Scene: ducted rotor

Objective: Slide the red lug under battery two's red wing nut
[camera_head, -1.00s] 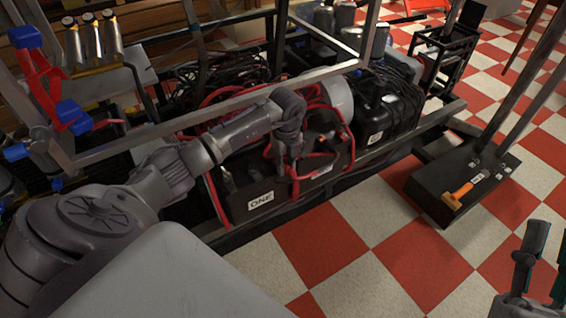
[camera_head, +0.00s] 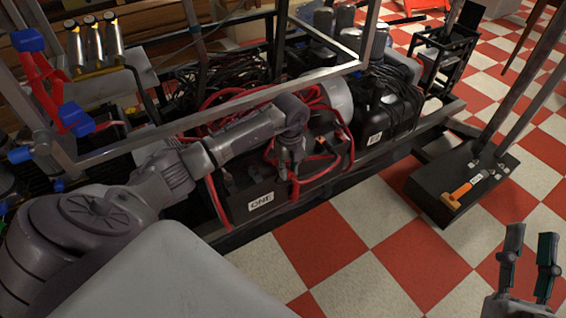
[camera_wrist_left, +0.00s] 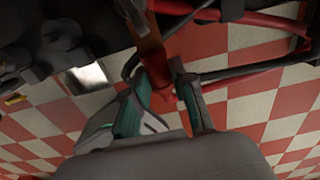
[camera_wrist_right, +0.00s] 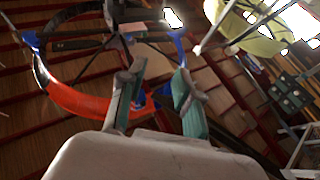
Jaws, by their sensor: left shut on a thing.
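My left gripper (camera_head: 289,172) reaches down over the black battery marked ONE (camera_head: 232,203). It is shut on a red piece, seemingly the red cable's lug end (camera_wrist_left: 163,98), between its green-padded fingertips in the left wrist view. The fingers hide most of the lug. Red cable (camera_head: 325,172) runs around the gripper to the right. I cannot pick out battery two's label or its red wing nut. My right gripper (camera_head: 530,255) is open and empty over the floor at the lower right; its spread fingers also show in the right wrist view (camera_wrist_right: 155,95).
A metal frame bar (camera_head: 215,115) crosses above the battery. Dark cable bundles and a black container (camera_head: 385,115) lie behind and to the right. The checkered floor (camera_head: 365,240) in front is clear.

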